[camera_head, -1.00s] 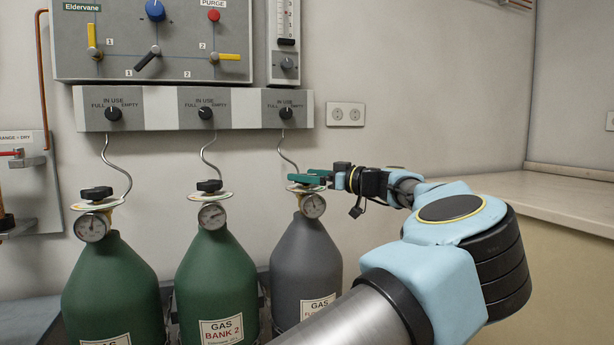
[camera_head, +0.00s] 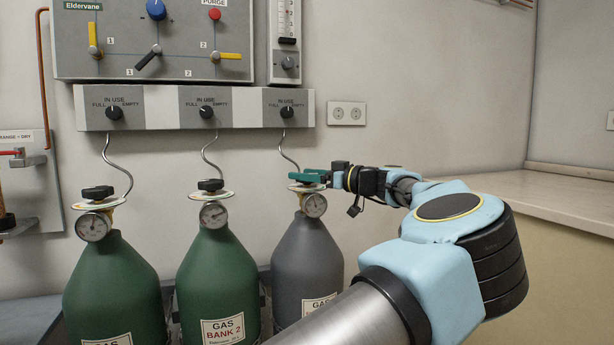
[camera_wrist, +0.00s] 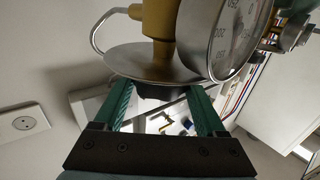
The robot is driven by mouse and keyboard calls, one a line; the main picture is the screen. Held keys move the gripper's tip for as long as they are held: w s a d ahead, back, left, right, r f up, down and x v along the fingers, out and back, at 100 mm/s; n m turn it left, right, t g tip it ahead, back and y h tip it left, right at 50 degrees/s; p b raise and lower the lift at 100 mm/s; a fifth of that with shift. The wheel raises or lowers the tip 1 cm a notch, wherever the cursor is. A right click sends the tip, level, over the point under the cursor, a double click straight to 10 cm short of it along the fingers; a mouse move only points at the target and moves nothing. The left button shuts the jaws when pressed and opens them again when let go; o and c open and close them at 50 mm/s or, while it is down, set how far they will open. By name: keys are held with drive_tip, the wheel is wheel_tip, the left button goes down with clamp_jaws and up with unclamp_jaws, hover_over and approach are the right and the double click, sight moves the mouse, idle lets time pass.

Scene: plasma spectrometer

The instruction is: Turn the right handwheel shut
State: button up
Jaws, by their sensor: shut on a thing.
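The right handwheel is a dark knob on top of the grey cylinder (camera_head: 307,260) at the right of the row. My gripper (camera_head: 308,176) reaches it from the right, with its green fingers level at the cylinder top. In the wrist view the dark handwheel (camera_wrist: 160,91) sits between the two green fingertips, below a round metal disc (camera_wrist: 150,62). My gripper (camera_wrist: 163,95) is shut on it. Most of the knob is hidden by the fingers and disc. A round gauge (camera_head: 314,205) hangs just below the disc, and shows large in the wrist view (camera_wrist: 240,40).
Two green cylinders, the middle one (camera_head: 218,275) and the left one (camera_head: 112,290), stand to the left with their own black handwheels. A grey switch box (camera_head: 240,105) is on the wall above. A counter (camera_head: 575,200) runs along the right.

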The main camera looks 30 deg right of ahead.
drive_tip(key=shift+c, duration=0.7)
drive_tip(key=shift+f+h+b, duration=0.1)
drive_tip(key=shift+h+b, duration=0.2)
drive_tip(key=shift+b, duration=0.15)
